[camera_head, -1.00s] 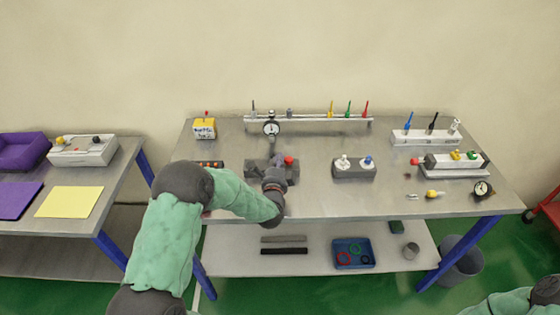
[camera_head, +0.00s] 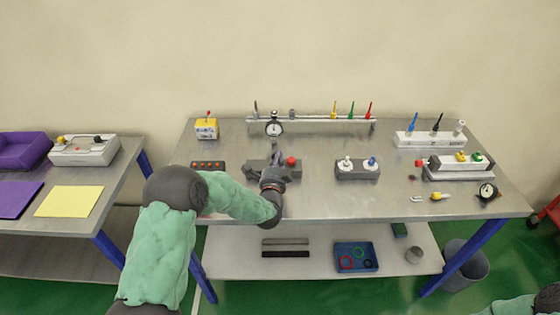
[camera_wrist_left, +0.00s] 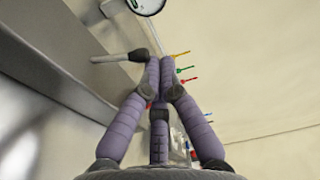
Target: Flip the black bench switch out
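A dark grey switch block (camera_head: 256,166) sits on the middle bench, with a red-knobbed switch (camera_head: 291,161) at its right. My left gripper (camera_head: 276,158) is over this block and hides part of it. In the left wrist view, a lever with a dark rounded end (camera_wrist_left: 138,55) lies just left of my left fingertips (camera_wrist_left: 160,66). It looks like the black bench switch; whether the fingers touch it I cannot tell. The left fingers are together with nothing seen between them. My right gripper is out of view; only part of the right arm shows at the lower right.
A box with red buttons (camera_head: 208,166) is to the left. A block with white and blue knobs (camera_head: 357,169) is to the right, with clear bench between. A yellow box (camera_head: 206,128) stands back left.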

